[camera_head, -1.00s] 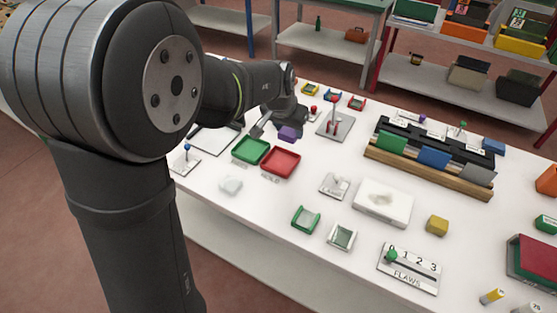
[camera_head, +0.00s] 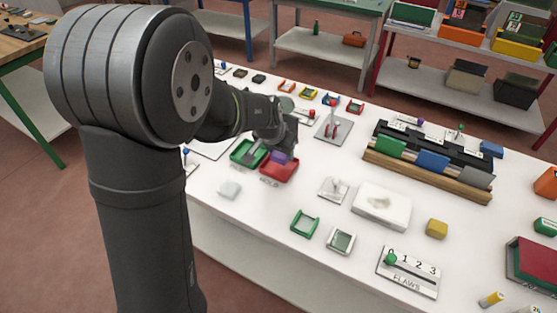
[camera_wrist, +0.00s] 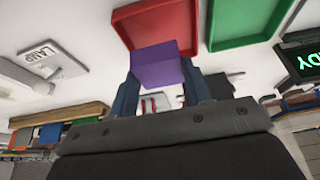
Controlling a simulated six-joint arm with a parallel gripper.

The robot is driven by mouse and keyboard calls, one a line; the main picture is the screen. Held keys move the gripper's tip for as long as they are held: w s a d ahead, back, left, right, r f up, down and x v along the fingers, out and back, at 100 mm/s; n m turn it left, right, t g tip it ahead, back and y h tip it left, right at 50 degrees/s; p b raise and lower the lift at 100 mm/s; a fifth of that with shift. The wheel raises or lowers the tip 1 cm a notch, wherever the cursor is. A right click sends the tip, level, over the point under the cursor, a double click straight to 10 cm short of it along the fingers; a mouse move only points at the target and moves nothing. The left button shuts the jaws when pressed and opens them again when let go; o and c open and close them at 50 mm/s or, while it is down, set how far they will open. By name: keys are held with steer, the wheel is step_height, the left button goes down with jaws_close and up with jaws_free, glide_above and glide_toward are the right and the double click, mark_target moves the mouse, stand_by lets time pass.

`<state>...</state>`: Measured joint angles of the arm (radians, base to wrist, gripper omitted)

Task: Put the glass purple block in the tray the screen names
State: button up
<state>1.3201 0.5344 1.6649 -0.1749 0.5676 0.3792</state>
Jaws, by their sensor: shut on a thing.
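The purple block (camera_head: 280,157) is between the jaws of my gripper (camera_head: 276,149), which is shut on it. In the wrist view my gripper (camera_wrist: 162,82) has a finger on each side of the purple block (camera_wrist: 158,65). The block overlaps the red tray (camera_head: 279,176) in both views; its height above the tray floor is hard to tell. The red tray (camera_wrist: 150,22) and the empty-looking green tray (camera_wrist: 245,22) lie side by side. The green tray (camera_head: 239,154) is left of the red one. The screen (camera_wrist: 303,60) shows only in part, with green letters ending "DY".
A lamp plate (camera_head: 333,190) and a white slab (camera_head: 381,206) stand to the right. A plate with a red-handled fixture (camera_head: 334,128) stands behind. A long rack (camera_head: 430,160) with coloured blocks fills the back right. Small green (camera_head: 305,223) and white (camera_head: 341,241) frames lie nearer the front.

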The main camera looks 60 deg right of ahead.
mark_target(279, 169)
steer(key=shift+w+d+f, duration=0.1)
steer(key=shift+w+f, duration=0.3)
steer(key=shift+f, duration=1.85)
steer(key=o, duration=0.8)
steer(key=shift+f, duration=0.15)
steer(key=shift+c, duration=0.2)
steer(key=v, duration=1.2)
